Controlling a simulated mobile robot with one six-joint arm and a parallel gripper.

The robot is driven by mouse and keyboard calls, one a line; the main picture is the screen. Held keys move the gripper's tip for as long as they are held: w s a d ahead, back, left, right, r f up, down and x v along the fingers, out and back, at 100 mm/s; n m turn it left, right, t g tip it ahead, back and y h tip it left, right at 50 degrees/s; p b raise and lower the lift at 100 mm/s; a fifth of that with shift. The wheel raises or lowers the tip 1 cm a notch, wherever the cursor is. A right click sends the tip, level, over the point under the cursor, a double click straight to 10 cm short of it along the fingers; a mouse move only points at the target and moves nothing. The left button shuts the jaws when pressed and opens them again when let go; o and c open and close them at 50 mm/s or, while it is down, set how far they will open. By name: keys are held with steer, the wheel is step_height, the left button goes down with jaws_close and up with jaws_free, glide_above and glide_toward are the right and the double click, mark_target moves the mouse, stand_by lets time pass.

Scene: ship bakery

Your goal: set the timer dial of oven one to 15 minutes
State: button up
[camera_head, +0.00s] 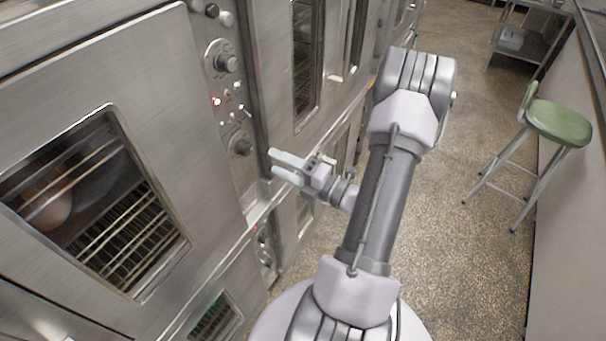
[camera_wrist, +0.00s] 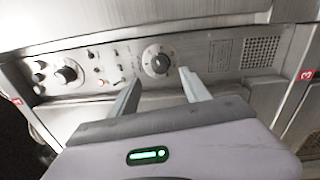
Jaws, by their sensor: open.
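The oven's steel control panel (camera_head: 222,95) stands upright beside a glass door. The scale's figures and the pointer setting are too small to read. The upper dial (camera_head: 228,62) also shows in the wrist view (camera_wrist: 66,74). No readable label tells which is the timer. My gripper (camera_head: 273,163) is open and empty, to the right of the lower dial, apart from it. In the wrist view its fingertips (camera_wrist: 160,76) lie just below that dial.
Small knobs and switches, with a lit red lamp (camera_head: 217,101), sit on the panel near the dials. A red "3" tag (camera_wrist: 306,75) is at the wrist view's right. A green stool (camera_head: 558,123) stands right, with open floor (camera_head: 450,230) between it and the ovens.

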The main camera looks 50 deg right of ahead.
steer(key=s, duration=0.8)
steer(key=shift+s+d+f, duration=0.15)
steer(key=shift+d, duration=0.2)
